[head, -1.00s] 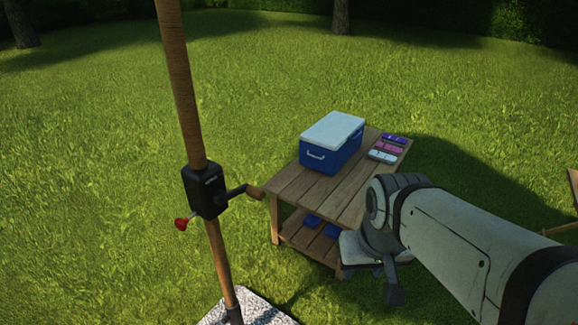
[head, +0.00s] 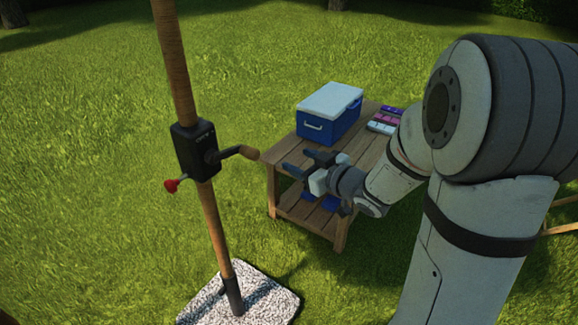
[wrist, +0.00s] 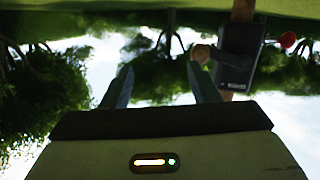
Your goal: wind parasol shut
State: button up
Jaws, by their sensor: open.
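The parasol's wooden pole (head: 176,62) rises on the left of the head view. A black crank box (head: 195,151) is fixed on it, with a red knob (head: 171,185) at its left and a crank arm ending in a wooden handle (head: 250,153) at its right. My gripper (head: 285,161) is open and empty, right of and slightly below the handle, apart from it, with its fingers toward the pole. In the wrist view the box (wrist: 239,55) appears upside down at the upper right, with the crank handle (wrist: 201,53) just beyond the right finger. The parasol's canopy is out of view.
A wooden table (head: 365,150) stands behind my gripper, bearing a blue cooler with a white lid (head: 329,112) and several coloured items (head: 386,118). Blue items lie on its lower shelf. The pole stands in a speckled stone base (head: 262,299). Grass around the pole is clear.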

aim_at(258, 157)
jog(key=shift+w+a+f+n+g+y+b, duration=0.2)
jog(key=shift+w+a+y, duration=0.6)
jog(key=shift+a, duration=1.25)
jog(key=shift+w+a+n+g+y+b, duration=0.15)
jog(key=shift+w+a+n+g+y, duration=0.4)
jog(key=shift+a, duration=1.55)
jog(key=shift+w+a+f+n+g+y+b, duration=0.15)
jog(key=shift+w+a+y, duration=0.85)
jog(key=shift+a, duration=1.05)
jog(key=shift+w, duration=0.1)
jog(key=shift+c, duration=0.4)
